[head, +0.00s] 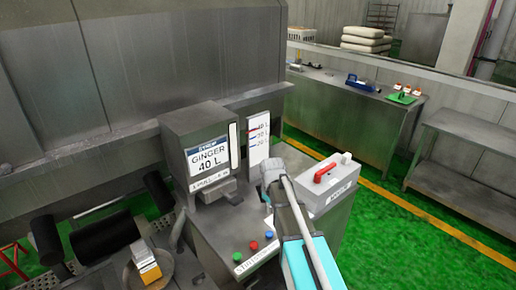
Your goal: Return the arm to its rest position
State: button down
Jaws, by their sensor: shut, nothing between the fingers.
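My arm (305,255), grey and light blue, reaches up from the bottom edge into the middle of the head view. My gripper (267,208) is at its far end, small and partly hidden by the wrist. It is over the grey control console (215,240), between the display unit and the red-handled box. It looks shut and holds nothing that I can see. I cannot tell whether it touches the console.
The display (208,158) reads "GINGER 40 L". Green, red and blue buttons (253,246) sit at the console's front. A red handle (325,172) tops the box on the right. Black rollers (98,238) lie left. Green floor (395,240) is open at right, before a steel bench (350,107).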

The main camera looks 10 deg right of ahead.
jog(key=shift+r, duration=0.1)
dwell(0.4)
jog(key=s+f+m+b, duration=0.3)
jog(key=s+m, duration=0.3)
jog(key=s, duration=1)
jog(key=shift+d+f, duration=0.15)
jog(key=shift+f, duration=0.05)
